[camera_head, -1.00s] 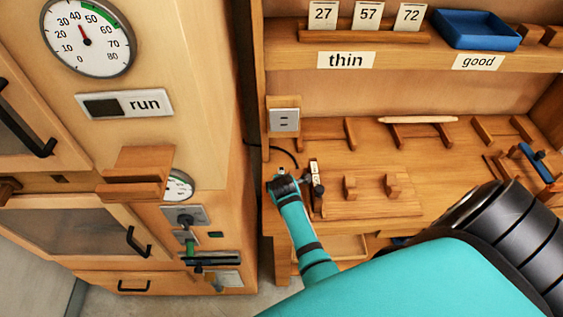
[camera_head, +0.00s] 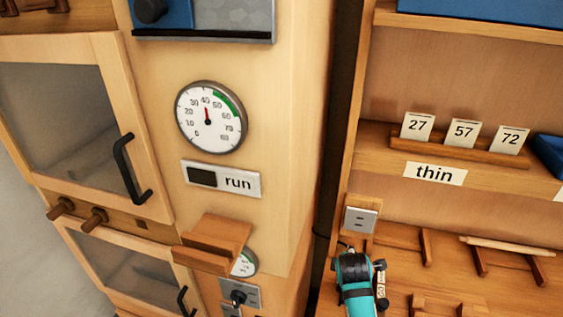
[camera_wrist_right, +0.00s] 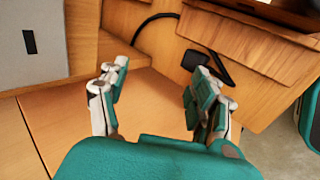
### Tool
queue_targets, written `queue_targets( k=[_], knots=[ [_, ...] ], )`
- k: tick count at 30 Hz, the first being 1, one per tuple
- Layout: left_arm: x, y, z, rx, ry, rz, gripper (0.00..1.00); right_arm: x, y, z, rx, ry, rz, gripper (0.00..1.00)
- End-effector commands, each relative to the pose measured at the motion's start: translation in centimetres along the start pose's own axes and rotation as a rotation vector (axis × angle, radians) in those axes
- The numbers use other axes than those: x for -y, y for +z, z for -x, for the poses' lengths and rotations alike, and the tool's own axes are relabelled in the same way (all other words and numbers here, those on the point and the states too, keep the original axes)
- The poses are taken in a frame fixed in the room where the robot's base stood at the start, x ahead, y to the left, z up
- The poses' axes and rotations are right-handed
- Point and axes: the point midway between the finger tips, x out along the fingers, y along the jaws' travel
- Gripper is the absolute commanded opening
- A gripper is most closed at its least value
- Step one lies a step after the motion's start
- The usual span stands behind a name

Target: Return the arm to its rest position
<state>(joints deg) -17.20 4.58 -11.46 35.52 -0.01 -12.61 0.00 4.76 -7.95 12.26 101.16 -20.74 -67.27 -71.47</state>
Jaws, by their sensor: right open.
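My right gripper (camera_head: 350,251) is at the left end of the workbench, just below the grey socket plate (camera_head: 361,221) in the head view. Only its back and the teal wrist behind it show there. In the right wrist view the two fingers of my right gripper (camera_wrist_right: 157,80) are spread apart with nothing between them. The socket plate (camera_wrist_right: 35,45) is to the left of the fingers there, with one dark slot showing. My left gripper is in neither view.
A wooden cabinet with a round gauge (camera_head: 209,117), a "run" sign (camera_head: 221,179) and a jutting wooden holder (camera_head: 213,244) stands left of the bench. Above the bench is a shelf labelled "thin" (camera_head: 435,173).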

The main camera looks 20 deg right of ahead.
Motion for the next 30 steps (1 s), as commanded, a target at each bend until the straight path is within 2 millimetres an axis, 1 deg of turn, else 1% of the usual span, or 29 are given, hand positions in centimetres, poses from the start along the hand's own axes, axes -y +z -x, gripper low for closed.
queue_targets(
  k=[2,5,8,9,12,15,18,24,29,30],
  knots=[
    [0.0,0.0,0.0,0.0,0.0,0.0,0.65,0.3,0.2,0.2,0.0,-0.002,-0.013,0.65],
    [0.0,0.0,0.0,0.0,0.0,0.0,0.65,2.0,1.1,1.3,-0.003,-0.023,-0.097,0.65],
    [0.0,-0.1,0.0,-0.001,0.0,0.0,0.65,5.4,2.1,4.0,-0.016,-0.072,-0.258,0.65],
    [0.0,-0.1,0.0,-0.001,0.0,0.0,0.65,6.9,2.4,5.2,-0.022,-0.098,-0.327,0.65],
    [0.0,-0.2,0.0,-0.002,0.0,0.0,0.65,10.3,2.8,8.2,-0.032,-0.168,-0.478,0.65],
    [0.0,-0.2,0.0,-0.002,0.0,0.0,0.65,13.0,3.0,10.8,-0.034,-0.234,-0.591,0.65],
    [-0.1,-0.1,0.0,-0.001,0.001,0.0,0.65,15.1,3.1,13.2,-0.028,-0.293,-0.681,0.65],
    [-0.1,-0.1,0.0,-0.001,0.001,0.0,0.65,18.5,3.4,17.1,-0.006,-0.396,-0.811,0.65],
    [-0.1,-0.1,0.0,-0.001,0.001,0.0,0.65,20.6,3.6,19.8,0.019,-0.467,-0.891,0.65],
    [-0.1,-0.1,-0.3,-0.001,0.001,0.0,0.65,21.1,3.5,18.9,0.026,-0.47,-0.896,0.65]
  ],
)
